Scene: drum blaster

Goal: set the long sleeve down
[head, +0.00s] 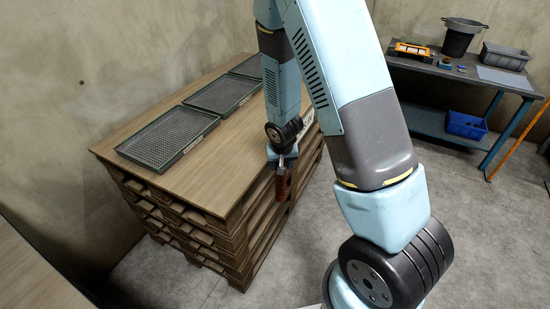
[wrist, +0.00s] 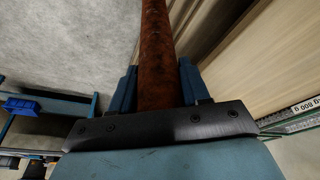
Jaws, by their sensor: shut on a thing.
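The long sleeve is a rusty brown tube (head: 282,188), small in the head view. In the wrist view the sleeve (wrist: 156,45) runs from between my fingers up out of the picture. My gripper (head: 281,163) is shut on it, with one blue finger on each side in the wrist view (wrist: 157,85). In the head view the sleeve points down at the right side of the wooden pallet stack. I cannot tell whether it touches the stack. Its far end is cut off in the wrist view.
Three mesh trays with green frames (head: 168,136) (head: 223,93) (head: 248,67) lie in a row on the pallet stack's board top (head: 205,180). The board's front part is bare. A blue-legged bench (head: 440,70) with a bucket (head: 461,38) and bins stands at the back right.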

